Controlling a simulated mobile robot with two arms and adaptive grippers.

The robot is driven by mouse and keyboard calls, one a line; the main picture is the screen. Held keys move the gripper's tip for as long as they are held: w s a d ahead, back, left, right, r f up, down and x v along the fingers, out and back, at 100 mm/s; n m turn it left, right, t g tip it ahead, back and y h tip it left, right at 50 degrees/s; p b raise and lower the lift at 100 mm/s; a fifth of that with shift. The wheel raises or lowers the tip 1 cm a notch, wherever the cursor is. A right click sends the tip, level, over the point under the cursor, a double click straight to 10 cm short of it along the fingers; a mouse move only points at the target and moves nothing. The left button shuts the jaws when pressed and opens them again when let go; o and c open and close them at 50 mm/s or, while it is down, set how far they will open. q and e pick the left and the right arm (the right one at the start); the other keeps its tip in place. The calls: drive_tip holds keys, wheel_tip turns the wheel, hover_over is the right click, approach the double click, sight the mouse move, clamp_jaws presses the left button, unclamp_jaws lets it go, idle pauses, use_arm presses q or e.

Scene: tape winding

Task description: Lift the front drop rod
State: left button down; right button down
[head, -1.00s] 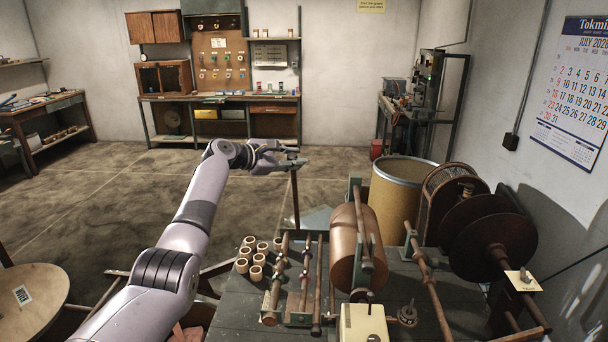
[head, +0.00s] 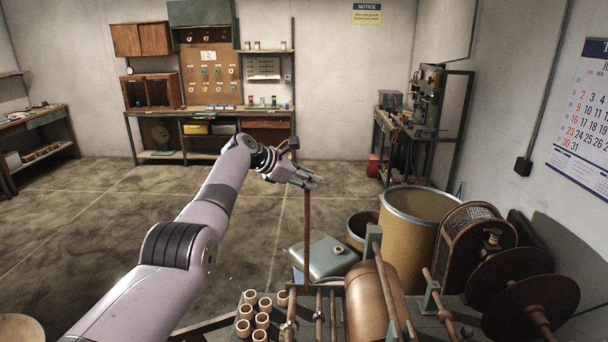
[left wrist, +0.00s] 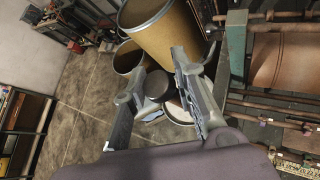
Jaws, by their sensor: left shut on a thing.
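My left gripper (head: 310,182) is shut on the top of a slim brown upright rod (head: 307,235), which fits the front drop rod. The rod hangs nearly vertical at the near-left end of the winding machine. Its lower end reaches down near the machine's horizontal bars (head: 319,315); whether it touches them I cannot tell. In the left wrist view the gripper's fingers (left wrist: 158,98) lie on either side of a dark round end (left wrist: 157,84), which looks like the rod seen end-on. My right gripper is not in view.
Several pale cores (head: 262,320) stand on the bench left of the bars. A copper-coloured roller (head: 375,305) lies right of the rod. Behind stand a large tan drum (head: 410,235), a smaller bin (head: 360,232) and a grey-green lidded box (head: 325,258). Open floor lies to the left.

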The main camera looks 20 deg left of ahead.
use_arm(q)
drive_tip(key=shift+a+f, duration=0.1)
drive_tip(key=shift+f, duration=0.35)
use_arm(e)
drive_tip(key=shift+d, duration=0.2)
use_arm(q)
drive_tip(key=c, duration=1.7)
unclamp_jaws()
drive_tip(key=shift+o, duration=1.2)
drive_tip(key=shift+w+a, duration=0.1)
drive_tip(key=shift+w, duration=0.15)
drive_tip(key=shift+o, duration=0.7)
drive_tip(key=shift+w, duration=0.15)
drive_tip(key=shift+s+r, duration=0.25)
drive_tip(key=shift+r, duration=0.05)
drive_tip(key=shift+s+a+r, duration=0.25)
drive_tip(key=shift+s+a, duration=0.05)
drive_tip(key=shift+a, duration=0.05)
drive_tip(key=v, duration=1)
drive_tip(key=shift+s, duration=0.25)
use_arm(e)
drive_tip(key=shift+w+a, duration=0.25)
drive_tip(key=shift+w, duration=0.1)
use_arm(q)
drive_tip(key=shift+a+r, duration=0.1)
drive_tip(key=shift+a, duration=0.05)
